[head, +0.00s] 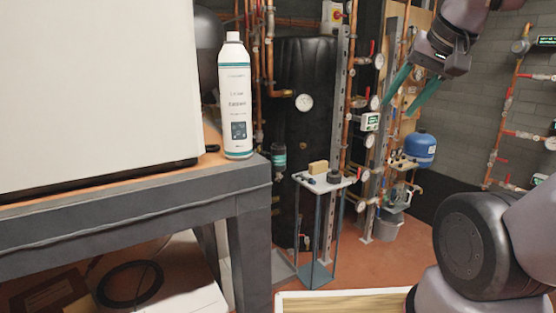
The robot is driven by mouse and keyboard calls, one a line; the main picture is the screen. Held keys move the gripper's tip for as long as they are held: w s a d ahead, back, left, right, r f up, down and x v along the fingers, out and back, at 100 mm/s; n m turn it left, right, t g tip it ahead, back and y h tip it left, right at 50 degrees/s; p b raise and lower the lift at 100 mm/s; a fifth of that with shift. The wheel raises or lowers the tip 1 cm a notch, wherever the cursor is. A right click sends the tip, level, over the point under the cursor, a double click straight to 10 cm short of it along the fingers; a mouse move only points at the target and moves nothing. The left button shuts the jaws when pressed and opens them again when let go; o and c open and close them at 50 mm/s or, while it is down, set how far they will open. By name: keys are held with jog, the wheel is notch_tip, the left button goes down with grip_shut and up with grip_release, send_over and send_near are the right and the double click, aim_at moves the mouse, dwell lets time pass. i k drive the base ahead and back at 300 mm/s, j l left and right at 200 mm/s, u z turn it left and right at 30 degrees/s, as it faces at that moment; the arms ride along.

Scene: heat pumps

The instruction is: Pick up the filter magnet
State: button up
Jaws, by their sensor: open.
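My gripper (399,108) is high at the upper right, with two teal fingers spread apart and nothing between them. A small stand (345,183) with a pale top is left of and below it in the picture. On the stand are a dark round piece (335,177), a tan block (318,167) and small dark items (307,178). I cannot tell for sure which dark piece is the filter magnet. A dark canister with a teal band (279,160), perhaps the filter, is on the pipework behind the stand. My gripper is well apart from all of these.
A grey bench (125,209) with a white cabinet (95,85) and a white bottle (235,98) fills the left. Copper pipes, a black tank (302,70) and a blue vessel (421,148) are behind. Some red floor (395,262) is clear right of the stand.

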aim_at(310, 180)
jog(key=z, duration=0.45)
jog(key=i+z, duration=0.2)
jog(key=i, duration=1.05)
jog(key=i+u, duration=0.2)
jog(key=u, duration=0.15)
jog(key=i+l+u, duration=0.1)
jog(key=u, duration=0.25)
jog(key=i+l+u, duration=0.15)
jog(key=u, duration=0.2)
jog(key=i, duration=0.05)
